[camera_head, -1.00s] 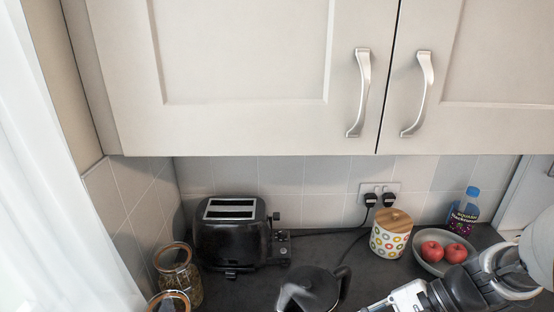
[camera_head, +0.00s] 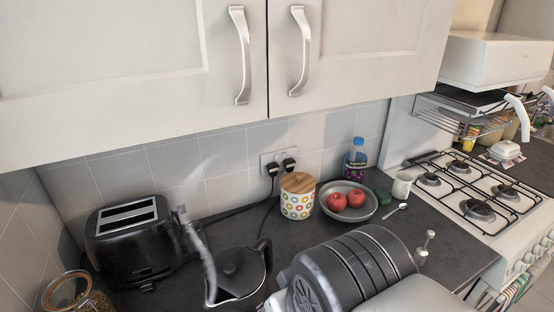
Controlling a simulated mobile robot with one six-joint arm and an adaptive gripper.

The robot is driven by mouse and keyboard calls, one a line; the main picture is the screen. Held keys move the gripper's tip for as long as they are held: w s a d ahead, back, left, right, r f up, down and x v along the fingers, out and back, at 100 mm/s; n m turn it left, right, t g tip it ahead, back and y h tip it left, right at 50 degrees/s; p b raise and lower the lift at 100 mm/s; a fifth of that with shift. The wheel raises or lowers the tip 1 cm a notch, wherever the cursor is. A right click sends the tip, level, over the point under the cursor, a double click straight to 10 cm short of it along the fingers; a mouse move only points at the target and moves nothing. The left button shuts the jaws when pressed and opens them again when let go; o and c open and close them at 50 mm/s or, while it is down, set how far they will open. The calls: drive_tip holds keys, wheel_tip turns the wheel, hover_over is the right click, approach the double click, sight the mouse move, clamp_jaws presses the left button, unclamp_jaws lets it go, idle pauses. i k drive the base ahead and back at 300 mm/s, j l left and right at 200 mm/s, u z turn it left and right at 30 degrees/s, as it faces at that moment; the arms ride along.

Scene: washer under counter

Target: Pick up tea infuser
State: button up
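A small, slim metallic item with a pale knob on top (camera_head: 425,246) stands near the counter's front right edge, just right of my arm. It may be the tea infuser, but it is too small to be sure. A spoon-like metal item (camera_head: 396,209) lies behind it, near the white mug. My dark ribbed arm link fills the lower middle of the head view and hides part of the counter.
A black kettle (camera_head: 238,272), toaster (camera_head: 131,242), patterned canister (camera_head: 298,197), bowl rim (camera_head: 373,205) with red fruit, bottle (camera_head: 356,158) and mug (camera_head: 402,185) crowd the counter. A gas hob (camera_head: 478,208) is at right. Wall cabinets (camera_head: 110,70) hang above.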

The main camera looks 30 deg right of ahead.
sight(421, 254)
drive_tip(key=l+z, duration=0.1)
drive_tip(key=z, duration=1.8)
